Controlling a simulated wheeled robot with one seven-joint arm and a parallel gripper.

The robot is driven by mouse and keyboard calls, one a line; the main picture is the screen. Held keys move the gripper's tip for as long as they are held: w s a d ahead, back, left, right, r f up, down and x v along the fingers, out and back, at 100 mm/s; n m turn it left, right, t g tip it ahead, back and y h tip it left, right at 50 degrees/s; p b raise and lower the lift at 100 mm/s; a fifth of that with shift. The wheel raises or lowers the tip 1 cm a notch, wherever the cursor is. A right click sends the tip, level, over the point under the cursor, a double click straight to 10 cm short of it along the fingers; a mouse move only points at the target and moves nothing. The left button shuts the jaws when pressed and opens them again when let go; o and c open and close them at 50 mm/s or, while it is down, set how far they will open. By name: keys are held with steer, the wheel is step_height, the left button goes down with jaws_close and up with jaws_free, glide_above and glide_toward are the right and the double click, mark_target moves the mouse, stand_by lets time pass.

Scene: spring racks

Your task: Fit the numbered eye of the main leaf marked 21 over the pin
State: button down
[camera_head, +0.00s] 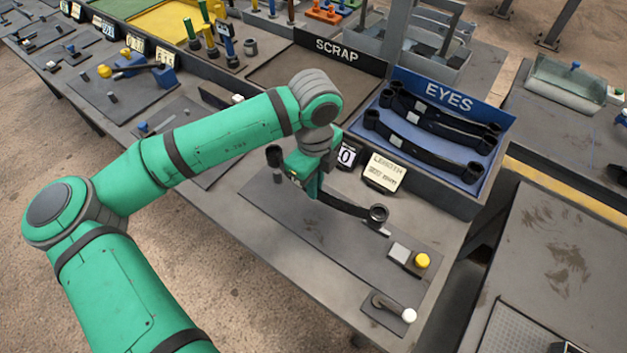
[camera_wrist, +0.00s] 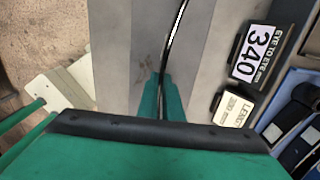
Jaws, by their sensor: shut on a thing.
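My gripper (camera_head: 313,186) is shut on a dark curved leaf (camera_head: 345,204), holding it on edge over the grey bench plate (camera_head: 290,222). In the wrist view the leaf (camera_wrist: 165,55) is a thin black strip between my fingertips (camera_wrist: 160,92). One round eye (camera_head: 378,213) is at the leaf's right end, beside a small pale metal piece. A dark upright cylinder (camera_head: 274,156) stands at the left end, above a short dark post (camera_head: 278,177); I cannot tell whether it is an eye on a pin. No number 21 is legible.
An EYES tray (camera_head: 478,203) with several dark leaves stands at the back right, next to the SCRAP bin (camera_head: 290,84). A 340 eye-to-eye sign (camera_wrist: 257,55) and a length card (camera_head: 383,173) stand behind the plate. A yellow button (camera_head: 421,261) and a white-knobbed lever (camera_head: 408,315) are near front.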

steer(key=shift+f, duration=1.95)
steer(key=shift+w+f, duration=0.15)
steer(key=shift+f, duration=2.15)
stand_by(3.8)
